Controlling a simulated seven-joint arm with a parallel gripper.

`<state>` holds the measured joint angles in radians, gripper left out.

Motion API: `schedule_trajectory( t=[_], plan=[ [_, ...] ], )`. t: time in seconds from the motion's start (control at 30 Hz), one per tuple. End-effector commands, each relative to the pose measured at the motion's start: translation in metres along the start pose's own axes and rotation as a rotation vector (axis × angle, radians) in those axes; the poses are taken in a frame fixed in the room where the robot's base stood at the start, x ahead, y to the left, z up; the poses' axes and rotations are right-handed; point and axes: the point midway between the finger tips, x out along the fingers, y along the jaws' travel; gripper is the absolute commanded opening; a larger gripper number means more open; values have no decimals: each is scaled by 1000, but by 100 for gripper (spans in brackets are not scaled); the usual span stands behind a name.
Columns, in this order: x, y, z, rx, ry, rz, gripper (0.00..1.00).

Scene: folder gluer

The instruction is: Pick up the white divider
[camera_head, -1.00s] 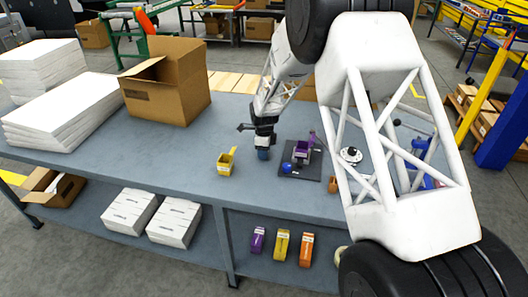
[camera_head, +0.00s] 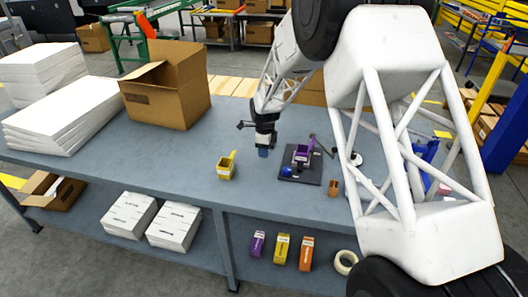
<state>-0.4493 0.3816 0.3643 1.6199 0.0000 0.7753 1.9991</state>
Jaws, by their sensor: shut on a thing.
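My gripper (camera_head: 263,150) hangs over the middle of the grey-blue table, left of a black plate. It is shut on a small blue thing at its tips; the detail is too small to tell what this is. I cannot single out one white divider. White flat pieces lie in a large stack (camera_head: 68,120) at the table's left end, with another white stack (camera_head: 42,72) behind it. Both are well left of my gripper and apart from it.
A yellow holder (camera_head: 226,168) stands just left of my gripper. The black plate (camera_head: 313,175) carries a purple device (camera_head: 301,154) and a blue part (camera_head: 287,172). An open cardboard box (camera_head: 172,92) stands back left. White packs (camera_head: 173,226) and tape dispensers (camera_head: 281,248) sit on the lower shelf.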

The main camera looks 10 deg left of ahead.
Motion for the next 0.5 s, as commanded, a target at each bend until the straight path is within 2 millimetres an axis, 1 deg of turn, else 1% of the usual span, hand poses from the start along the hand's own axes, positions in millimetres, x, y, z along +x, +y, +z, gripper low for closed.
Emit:
schedule_trajectory(
  t=[0.5],
  plan=[
    [-8,75,-33,0,0,0,20]
  ],
)
